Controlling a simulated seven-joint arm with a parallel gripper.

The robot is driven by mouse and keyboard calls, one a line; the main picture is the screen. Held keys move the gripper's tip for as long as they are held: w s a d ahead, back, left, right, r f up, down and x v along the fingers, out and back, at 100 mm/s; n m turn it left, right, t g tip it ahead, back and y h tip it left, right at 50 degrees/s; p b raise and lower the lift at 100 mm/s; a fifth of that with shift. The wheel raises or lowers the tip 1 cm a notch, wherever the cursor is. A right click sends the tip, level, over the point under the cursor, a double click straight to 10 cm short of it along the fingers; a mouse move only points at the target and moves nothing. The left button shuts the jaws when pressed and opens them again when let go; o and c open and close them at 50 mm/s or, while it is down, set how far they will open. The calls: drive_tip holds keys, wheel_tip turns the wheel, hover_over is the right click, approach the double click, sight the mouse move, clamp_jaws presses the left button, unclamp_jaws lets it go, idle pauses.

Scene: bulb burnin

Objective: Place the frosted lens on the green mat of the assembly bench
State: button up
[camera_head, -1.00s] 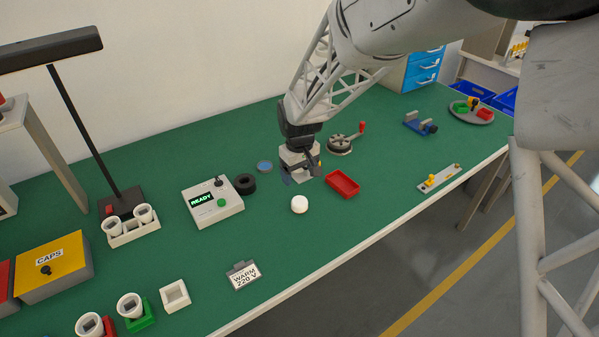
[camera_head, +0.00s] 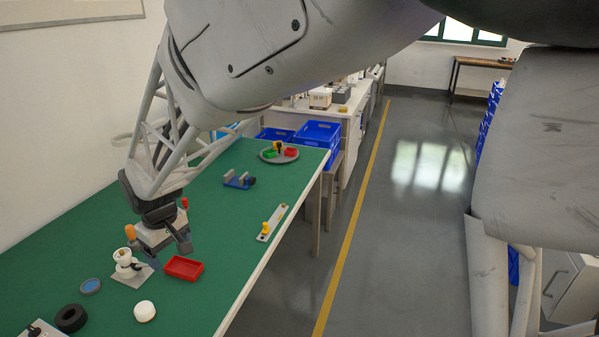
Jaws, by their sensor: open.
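A round white piece (camera_head: 145,311), which looks like the frosted lens, lies on the green mat (camera_head: 190,313) of the bench near its front edge. My gripper (camera_head: 170,254) is open and empty, fingers pointing down, behind and to the right of the white piece and clear of it. The fingers show beside the back left of the red tray (camera_head: 184,268). A blue disc with a grey rim (camera_head: 90,286) lies flat on the mat, left of the white piece.
A white fixture on a square base (camera_head: 130,272) stands just left of my gripper. A black ring (camera_head: 71,318) lies front left. A blue clamp (camera_head: 239,181), a grey round plate (camera_head: 270,160) and a white strip (camera_head: 271,224) lie farther right. Bare mat surrounds the white piece.

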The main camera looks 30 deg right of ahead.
drive_tip(key=s+d+r+m+t, duration=0.1)
drive_tip(key=s+d+r+m, duration=0.2)
drive_tip(key=s+d, duration=0.7)
drive_tip(key=s+d+r+m, duration=0.3)
drive_tip(key=s+d+r, duration=0.3)
drive_tip(key=s+d, duration=0.4)
drive_tip(key=s, duration=0.5)
drive_tip(key=shift+s+d+m+t, duration=0.25)
drive_tip(key=shift+s+m+t, duration=0.05)
drive_tip(key=shift+t, duration=0.1)
